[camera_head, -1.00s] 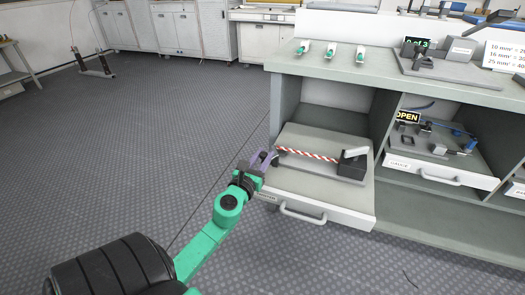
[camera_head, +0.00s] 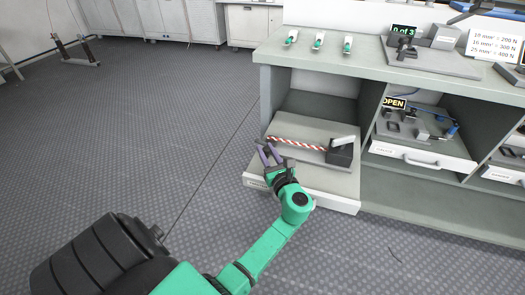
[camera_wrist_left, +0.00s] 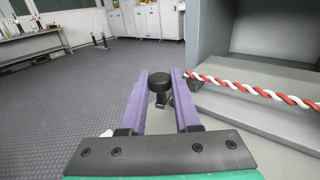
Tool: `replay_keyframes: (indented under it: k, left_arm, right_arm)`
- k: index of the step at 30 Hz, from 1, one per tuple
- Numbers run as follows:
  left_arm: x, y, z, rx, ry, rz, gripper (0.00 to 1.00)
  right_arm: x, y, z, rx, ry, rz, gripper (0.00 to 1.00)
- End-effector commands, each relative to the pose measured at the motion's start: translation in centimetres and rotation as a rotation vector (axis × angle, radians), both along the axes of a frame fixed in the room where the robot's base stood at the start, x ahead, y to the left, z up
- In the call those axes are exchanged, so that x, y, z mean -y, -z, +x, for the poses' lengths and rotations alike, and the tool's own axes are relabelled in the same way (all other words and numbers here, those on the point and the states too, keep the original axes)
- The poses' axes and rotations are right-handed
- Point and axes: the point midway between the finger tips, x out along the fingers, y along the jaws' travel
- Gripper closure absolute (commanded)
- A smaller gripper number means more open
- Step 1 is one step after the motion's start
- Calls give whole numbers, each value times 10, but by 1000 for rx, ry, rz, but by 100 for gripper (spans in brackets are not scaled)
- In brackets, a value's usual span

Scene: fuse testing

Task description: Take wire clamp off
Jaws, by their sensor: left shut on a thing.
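My left gripper (camera_head: 268,152) is at the left end of the red-and-white wire (camera_head: 298,144), above the pulled-out drawer (camera_head: 335,193). In the left wrist view its two purple fingers (camera_wrist_left: 160,76) are on either side of a black round knob (camera_wrist_left: 160,82) on a grey stem, and they are shut on it. I cannot tell for sure whether this knob belongs to the wire clamp. In the head view, a dark block with a light lever (camera_head: 341,151) stands at the wire's right end. My right gripper is not in view.
The bench top (camera_head: 375,62) above holds several white-and-green pieces (camera_head: 318,41) and a test device (camera_head: 408,48). A second drawer with an OPEN sign (camera_head: 394,103) is to the right.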

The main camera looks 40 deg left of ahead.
Motion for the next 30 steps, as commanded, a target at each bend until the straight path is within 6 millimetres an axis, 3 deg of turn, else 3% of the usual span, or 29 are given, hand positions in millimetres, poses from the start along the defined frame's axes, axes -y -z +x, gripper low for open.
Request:
replay_keyframes:
  k: [12,25,26,27,30]
  left_arm:
    - [6,0,6,1,-140,0,100]
    - [6,0,5,1,-149,0,100]
    - [6,0,5,1,-149,0,58]
    - [6,0,5,1,-149,0,43]
    - [6,0,5,1,-149,0,39]
  right_arm:
    - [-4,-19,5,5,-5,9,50]
    - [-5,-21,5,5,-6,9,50]
    - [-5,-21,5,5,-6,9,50]
    - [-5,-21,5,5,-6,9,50]
    - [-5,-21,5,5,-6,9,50]
